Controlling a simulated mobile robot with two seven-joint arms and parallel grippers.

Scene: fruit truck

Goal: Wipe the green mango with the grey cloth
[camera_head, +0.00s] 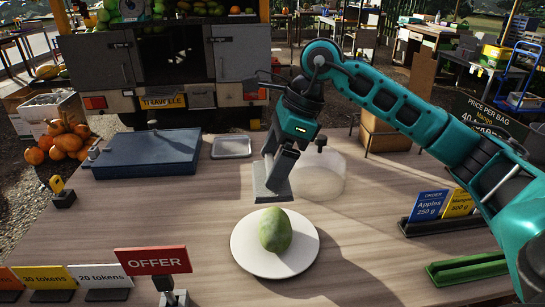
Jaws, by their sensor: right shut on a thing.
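The green mango (275,230) stands on a round white plate (302,259) near the front middle of the wooden table. My right gripper (275,174) points down behind the mango, above and a little left of the plate's far edge. It is shut on a small flat grey piece, which looks like the grey cloth (261,184). The cloth is apart from the mango in the picture. The gripper partly hides the cloth's upper part. My left gripper is out of view.
A clear round container (322,178) stands just right of my gripper. A blue-grey case (145,152) and small metal tray (231,147) lie at the back left. A red OFFER sign (153,261) stands front left; price cards (430,207) and a green holder (468,268) stand right.

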